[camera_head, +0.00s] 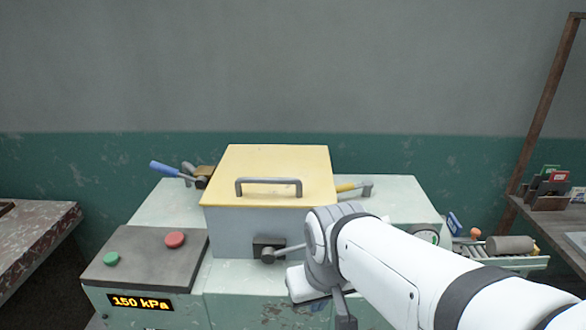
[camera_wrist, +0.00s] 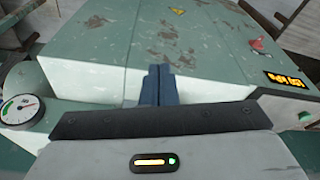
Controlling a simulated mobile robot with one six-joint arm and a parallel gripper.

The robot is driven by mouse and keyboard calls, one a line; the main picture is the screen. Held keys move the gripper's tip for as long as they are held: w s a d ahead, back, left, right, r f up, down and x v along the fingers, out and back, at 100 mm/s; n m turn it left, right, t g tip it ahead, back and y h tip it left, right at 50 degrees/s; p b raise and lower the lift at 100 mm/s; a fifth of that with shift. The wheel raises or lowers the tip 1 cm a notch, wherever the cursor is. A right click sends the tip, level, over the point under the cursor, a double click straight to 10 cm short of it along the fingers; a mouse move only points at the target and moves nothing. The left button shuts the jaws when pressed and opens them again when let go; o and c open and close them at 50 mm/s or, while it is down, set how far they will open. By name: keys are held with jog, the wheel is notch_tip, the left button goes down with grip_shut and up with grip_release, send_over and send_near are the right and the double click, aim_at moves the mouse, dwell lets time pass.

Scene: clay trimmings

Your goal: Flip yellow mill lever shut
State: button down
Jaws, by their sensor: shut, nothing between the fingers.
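The yellow lever (camera_head: 347,187) shows in the head view just right of the box with the yellow lid. It lies nearly level beside a grey metal fitting (camera_head: 367,189); its left end is hidden behind the box. My gripper shows in the wrist view (camera_wrist: 158,72), its two dark blue fingers shut together and empty over the machine's pale green surface. In the head view my arm comes in from the lower right, its wrist in front of the machine and below the yellow lever. The fingertips are not clear there. The yellow lever cannot be made out in the wrist view.
The yellow-lidded box (camera_head: 280,166) stands mid-machine; a grey lever (camera_head: 288,250) on its front reaches towards my wrist. A blue-handled lever (camera_head: 167,169) is at back left. A panel (camera_head: 150,258) with red and green buttons is at left. A gauge (camera_wrist: 18,109) shows in the wrist view.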

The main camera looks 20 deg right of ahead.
jog(key=shift+d, duration=0.2)
jog(key=m+t+y+b, duration=0.2)
jog(key=m+t, duration=0.3)
jog(key=m, duration=0.8)
send_near(343, 191)
jog(key=s+a, duration=0.2)
jog(key=s+a+f, duration=0.1)
jog(key=s+a, duration=0.1)
jog(key=a, duration=0.1)
jog(key=s+a+f, duration=0.1)
jog(key=s+a, duration=0.1)
jog(key=s, duration=0.1)
jog(key=shift+a, duration=0.2)
jog(key=w+d+r+m+t+h, duration=0.1)
jog(key=w+d+r+m+t, duration=0.2)
jog(key=d, duration=0.4)
jog(key=shift+m, duration=0.5)
jog(key=x, duration=1)
jog(key=shift+s+a+f+b, duration=0.2)
jog(key=shift+s+f+b, duration=0.1)
